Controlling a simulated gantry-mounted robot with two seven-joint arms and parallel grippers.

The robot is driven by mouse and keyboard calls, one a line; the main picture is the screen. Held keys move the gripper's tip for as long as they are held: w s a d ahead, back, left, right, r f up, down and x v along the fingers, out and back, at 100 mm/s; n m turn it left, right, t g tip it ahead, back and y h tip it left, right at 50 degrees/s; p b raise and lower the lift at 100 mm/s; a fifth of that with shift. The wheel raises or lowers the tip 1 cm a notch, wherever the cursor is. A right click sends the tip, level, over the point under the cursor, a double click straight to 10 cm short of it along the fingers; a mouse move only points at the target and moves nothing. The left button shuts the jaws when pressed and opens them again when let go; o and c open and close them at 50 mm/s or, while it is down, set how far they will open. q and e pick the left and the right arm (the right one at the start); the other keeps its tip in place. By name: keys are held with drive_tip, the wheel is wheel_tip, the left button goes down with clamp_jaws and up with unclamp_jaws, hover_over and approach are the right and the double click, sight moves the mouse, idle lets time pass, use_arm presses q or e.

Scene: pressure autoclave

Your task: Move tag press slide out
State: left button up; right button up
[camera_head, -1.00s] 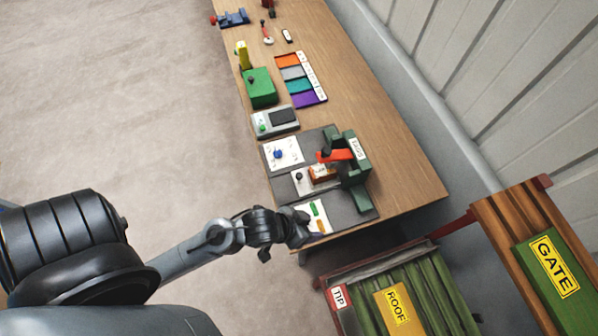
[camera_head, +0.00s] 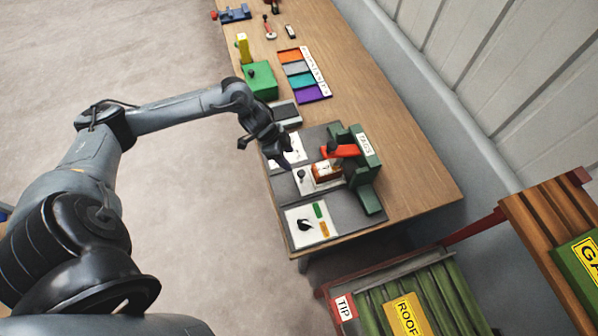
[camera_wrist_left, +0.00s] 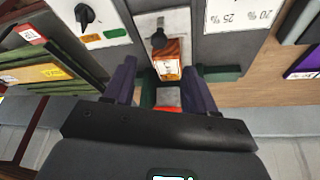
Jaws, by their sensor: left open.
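The tag press (camera_head: 365,165) is a green frame with a red lever (camera_head: 340,151) on a grey board. Its light slide plate (camera_head: 309,186) carries a black knob (camera_head: 300,174) and a wooden block with a white-and-orange face (camera_head: 325,172), which sits at the press. In the left wrist view the knob (camera_wrist_left: 158,38) and block (camera_wrist_left: 168,62) show ahead of and between my fingers. My left gripper (camera_head: 285,160) is open and empty, above the board close to the knob; no contact is visible. It shows in the wrist view (camera_wrist_left: 160,66). My right gripper is not in view.
A white panel with a black dial and green and orange marks (camera_head: 306,225) lies on the board's near end. Colored trays (camera_head: 303,76) and a green box (camera_head: 260,80) stand farther along the table (camera_head: 415,170). A crate with green slats (camera_head: 440,290) is beside the table.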

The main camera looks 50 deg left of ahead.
sight(301, 173)
use_arm(q)
drive_tip(key=x, duration=1)
drive_tip(key=shift+w+d+f, duration=0.1)
drive_tip(key=shift+d+f, duration=0.1)
clamp_jaws()
